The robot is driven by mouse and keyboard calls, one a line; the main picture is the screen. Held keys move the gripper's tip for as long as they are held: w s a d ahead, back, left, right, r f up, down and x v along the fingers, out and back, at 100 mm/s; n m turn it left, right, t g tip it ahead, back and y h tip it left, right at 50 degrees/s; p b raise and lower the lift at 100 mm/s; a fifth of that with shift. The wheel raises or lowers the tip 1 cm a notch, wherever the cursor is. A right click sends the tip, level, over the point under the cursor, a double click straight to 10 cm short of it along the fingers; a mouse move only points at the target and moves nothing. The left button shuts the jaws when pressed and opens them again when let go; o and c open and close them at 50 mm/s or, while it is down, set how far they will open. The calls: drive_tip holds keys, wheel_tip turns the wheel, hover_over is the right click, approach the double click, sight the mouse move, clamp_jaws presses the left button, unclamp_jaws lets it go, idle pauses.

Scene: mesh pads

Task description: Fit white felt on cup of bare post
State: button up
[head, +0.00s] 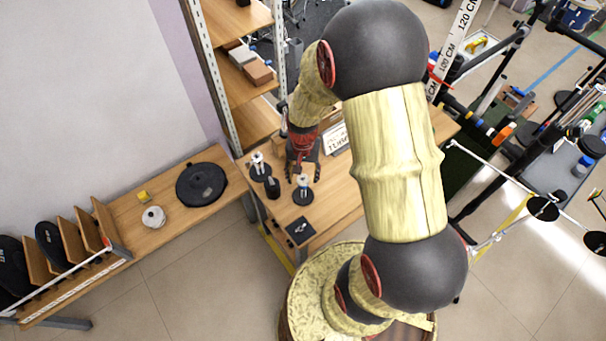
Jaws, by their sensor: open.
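My gripper (303,177) points down over the wooden table, its fingers apart. A dark-based post (303,193) with a pale top stands just under the fingertips; I cannot tell whether they touch it or whether the pale part is the white felt. A second post (259,170) with a white top and round dark base stands to the left. A short black piece (272,187) stands between them, with no white showing on it. The cups are too small to make out, so I cannot tell which post is bare.
A dark square plate (300,231) lies near the table's front corner. A sign (336,138) stands behind the gripper. Wooden shelves (246,72) rise at the back left. A low bench (135,235) holds a black disc (202,185) and a white round item (153,217).

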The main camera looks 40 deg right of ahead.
sight(303, 176)
wheel_tip(303, 176, up, 12)
idle(0.6)
idle(0.6)
drive_tip(key=s+a+r+n+t+b, duration=0.5)
drive_tip(key=s+a+r+n, duration=0.3)
drive_tip(key=s+a+r, duration=0.4)
wheel_tip(303, 176, up, 4)
drive_tip(key=shift+n+t, duration=0.3)
